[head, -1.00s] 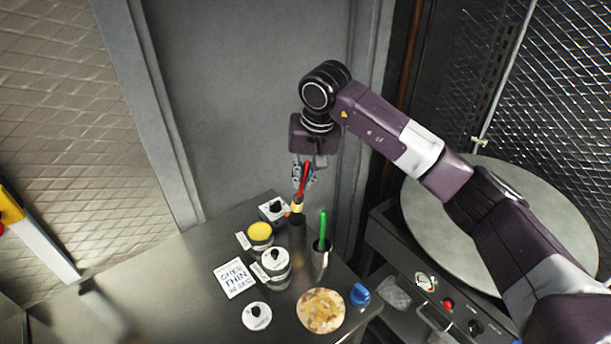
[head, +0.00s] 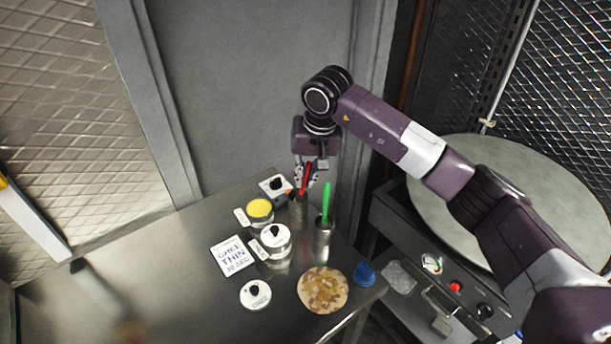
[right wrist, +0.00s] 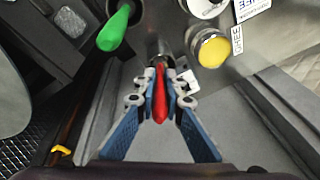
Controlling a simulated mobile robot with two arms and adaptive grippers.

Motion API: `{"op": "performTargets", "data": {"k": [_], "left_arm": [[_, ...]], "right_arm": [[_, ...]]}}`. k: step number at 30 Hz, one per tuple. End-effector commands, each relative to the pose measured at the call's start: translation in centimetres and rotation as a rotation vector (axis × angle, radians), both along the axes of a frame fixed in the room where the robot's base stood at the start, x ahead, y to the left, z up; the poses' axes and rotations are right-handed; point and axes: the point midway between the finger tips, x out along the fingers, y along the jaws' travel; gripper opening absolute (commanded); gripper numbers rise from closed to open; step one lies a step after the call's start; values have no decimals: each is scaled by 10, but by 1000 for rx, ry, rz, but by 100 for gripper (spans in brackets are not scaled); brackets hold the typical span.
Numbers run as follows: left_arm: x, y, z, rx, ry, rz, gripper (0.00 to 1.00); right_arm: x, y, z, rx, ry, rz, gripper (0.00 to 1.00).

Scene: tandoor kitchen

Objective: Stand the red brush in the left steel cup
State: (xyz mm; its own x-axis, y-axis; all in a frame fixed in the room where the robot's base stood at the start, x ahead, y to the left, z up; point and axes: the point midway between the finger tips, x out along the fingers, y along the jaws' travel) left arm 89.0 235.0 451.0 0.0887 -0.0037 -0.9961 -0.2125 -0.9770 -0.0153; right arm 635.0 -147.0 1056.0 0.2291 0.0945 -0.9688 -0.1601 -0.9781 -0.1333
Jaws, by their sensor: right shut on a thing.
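The red brush (head: 306,179) is upright with a slight tilt, its red handle between the fingers of my right gripper (head: 306,174). In the right wrist view, the right gripper (right wrist: 160,95) is shut on the red handle (right wrist: 159,95). The left steel cup (head: 298,211) stands directly below. The brush's lower end is at the cup's mouth and appears to be inside it; how deep is hidden. The right steel cup (head: 323,243) holds a green-handled brush (head: 326,203), which also shows in the right wrist view (right wrist: 114,30). My left gripper is out of view.
Close to the left cup are a yellow-topped jar (head: 259,209), a white-lidded jar (head: 276,243) and a card (head: 233,256). A flatbread (head: 323,289) and blue item (head: 364,273) lie near the right edge. The table's left part (head: 130,270) is mostly clear.

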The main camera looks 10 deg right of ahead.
Motion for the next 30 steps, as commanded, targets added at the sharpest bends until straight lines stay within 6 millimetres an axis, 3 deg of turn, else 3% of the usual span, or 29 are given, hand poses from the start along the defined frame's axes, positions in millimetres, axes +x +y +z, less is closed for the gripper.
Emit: {"op": "performTargets", "data": {"k": [10, 11, 16, 25, 30], "left_arm": [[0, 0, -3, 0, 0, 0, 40], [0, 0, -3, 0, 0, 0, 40], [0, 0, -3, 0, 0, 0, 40], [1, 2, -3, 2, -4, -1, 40], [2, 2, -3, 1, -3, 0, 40]], "right_arm": [[0, 0, -4, 0, -1, 0, 0], [0, 0, -4, 0, 0, 0, 10], [0, 0, -4, 0, 0, 0, 29], [0, 0, -3, -1, 0, 0, 30], [-3, -2, 15, -1, -3, 1, 30]]}}
